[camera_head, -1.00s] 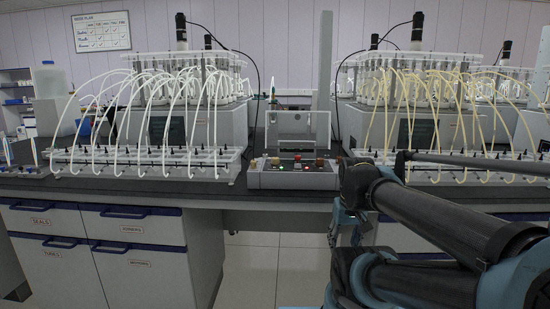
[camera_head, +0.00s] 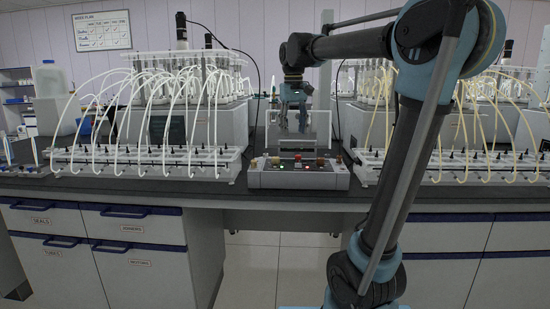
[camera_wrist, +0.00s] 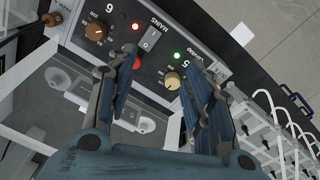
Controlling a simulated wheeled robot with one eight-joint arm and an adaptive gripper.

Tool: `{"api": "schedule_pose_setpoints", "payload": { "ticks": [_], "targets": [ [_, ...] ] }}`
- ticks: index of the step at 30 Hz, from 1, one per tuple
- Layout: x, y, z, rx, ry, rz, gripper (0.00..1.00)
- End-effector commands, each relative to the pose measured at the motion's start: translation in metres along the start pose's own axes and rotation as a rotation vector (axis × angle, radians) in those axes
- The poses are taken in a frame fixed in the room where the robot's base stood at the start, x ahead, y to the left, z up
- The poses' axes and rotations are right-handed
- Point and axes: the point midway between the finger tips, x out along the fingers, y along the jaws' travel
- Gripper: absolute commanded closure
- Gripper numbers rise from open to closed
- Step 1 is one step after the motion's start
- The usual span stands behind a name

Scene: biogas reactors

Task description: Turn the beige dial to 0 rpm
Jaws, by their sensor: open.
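The beige dial (camera_wrist: 172,80) sits on the dark panel of the control box, beside a lit green lamp (camera_wrist: 176,55); its exact setting is too small to read. In the head view the beige dial (camera_head: 275,160) is on the box's left part. My gripper (camera_wrist: 161,60) is open and empty, its fingers spread over the panel, with the beige dial showing between them, nearer the right finger. In the head view my gripper (camera_head: 293,128) hangs fingers down above the control box (camera_head: 298,179), apart from it.
A brown dial (camera_wrist: 96,31), a lit red lamp (camera_wrist: 135,26), a MAINS switch (camera_wrist: 150,40) and a red button (camera_wrist: 130,62) share the panel. Tube racks stand left (camera_head: 150,165) and right (camera_head: 450,168) of the box. A grey-framed stand (camera_head: 322,120) rises behind it.

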Motion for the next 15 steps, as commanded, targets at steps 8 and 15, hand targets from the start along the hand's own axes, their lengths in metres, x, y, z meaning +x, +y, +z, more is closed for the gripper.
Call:
{"api": "schedule_pose_setpoints", "payload": {
  "ticks": [8,15],
  "targets": [
    [-0.039,-0.035,-0.067,-0.074,-0.029,0.006,0.53],
    [-0.045,-0.046,-0.083,-0.094,-0.037,0.009,0.53]
  ]
}}
